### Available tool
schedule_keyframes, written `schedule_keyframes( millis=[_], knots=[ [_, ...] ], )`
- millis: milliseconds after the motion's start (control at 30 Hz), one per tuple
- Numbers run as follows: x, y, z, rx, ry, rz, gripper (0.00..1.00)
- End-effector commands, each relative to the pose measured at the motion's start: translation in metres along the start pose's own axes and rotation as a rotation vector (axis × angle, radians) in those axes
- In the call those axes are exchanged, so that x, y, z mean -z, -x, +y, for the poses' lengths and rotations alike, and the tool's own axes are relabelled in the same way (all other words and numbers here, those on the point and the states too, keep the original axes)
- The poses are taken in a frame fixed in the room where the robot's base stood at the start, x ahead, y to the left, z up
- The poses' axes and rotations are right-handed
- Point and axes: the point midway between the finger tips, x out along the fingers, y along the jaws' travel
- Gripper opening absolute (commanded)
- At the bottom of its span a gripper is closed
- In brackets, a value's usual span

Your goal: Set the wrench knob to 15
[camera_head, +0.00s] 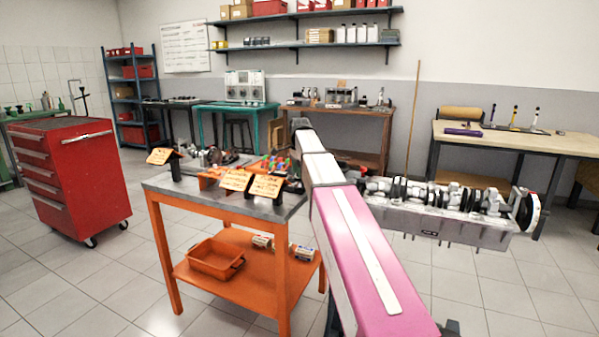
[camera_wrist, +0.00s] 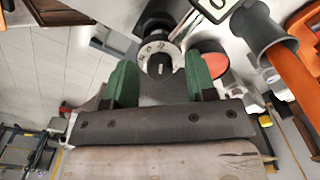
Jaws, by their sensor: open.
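In the wrist view, a pale ring-shaped dial (camera_wrist: 158,57) with small dark markings and a dark centre sits just beyond my fingers; it looks like the wrench knob. The markings are too small and blurred to read, so its setting cannot be told. My gripper (camera_wrist: 163,72) is open, with one green finger on each side of the dial's near side. I cannot tell whether either finger touches it. In the head view my arm reaches toward the orange workbench (camera_head: 228,207), and the gripper and wrench cannot be made out there.
Yellow cards (camera_head: 236,180) and several small parts crowd the bench top. An engine block with crankshaft (camera_head: 440,222) stands to the right of my arm. A red tool cabinet (camera_head: 72,170) stands at left. In the wrist view, a grey cylinder (camera_wrist: 262,35) is close at upper right.

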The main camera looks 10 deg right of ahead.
Motion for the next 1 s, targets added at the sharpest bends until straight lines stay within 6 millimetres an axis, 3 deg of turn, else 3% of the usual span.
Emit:
schedule_keyframes(
  millis=[33,67,200,633,1000],
  knots=[
    [0.0,0.0001,0.0,0.0,0.0,0.0,0.51],
    [0.0,0.0001,0.0,0.0,0.0,0.0,0.45],
    [0.0,0.0002,0.0,0.0,0.0,0.0,0.01],
    [0.0,0.0003,0.0,0.0,0.063,0.0,0.01],
    [0.0,0.0003,0.0001,0.0,0.345,0.0,0.01]
  ],
)
